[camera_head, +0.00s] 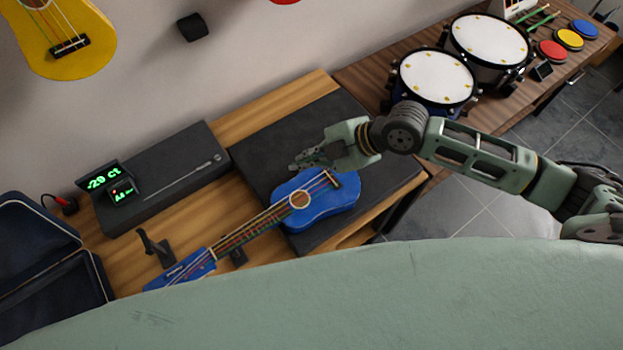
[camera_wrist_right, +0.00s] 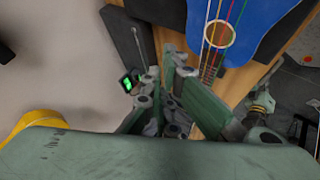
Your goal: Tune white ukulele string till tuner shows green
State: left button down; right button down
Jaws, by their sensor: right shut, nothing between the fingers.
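A blue ukulele (camera_head: 320,207) lies with its body on a dark mat (camera_head: 270,140) and its neck pointing lower left. Several differently coloured strings run along it; I cannot pick out a white one surely. Its tuning head (camera_head: 187,270) is partly hidden by my own green body. My right gripper (camera_head: 303,163) is shut and empty, above the mat beside the ukulele body. In the right wrist view, green and black parts, possibly my left gripper (camera_wrist_right: 262,107), show beside the neck, jaws unclear.
A long black box (camera_head: 165,175) with a thin metal rod on it stands at the wall. A small black stand (camera_head: 155,246) is near the tuning head. An open dark case (camera_head: 45,265) lies at left. Drums (camera_head: 437,78) stand at upper right. A yellow ukulele (camera_head: 65,45) hangs on the wall.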

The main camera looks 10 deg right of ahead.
notch_tip(320, 180, down, 8)
jog(key=b, duration=0.6)
jog(key=shift+f, duration=0.2)
dwell(1.0)
jog(key=shift+f+b, duration=0.25)
jog(key=shift+b, duration=0.15)
jog(key=shift+f, duration=0.3)
dwell(0.4)
jog(key=shift+r+p, duration=0.4)
jog(key=shift+r, duration=0.35)
notch_tip(320, 180, up, 5)
jog(key=p, duration=0.4)
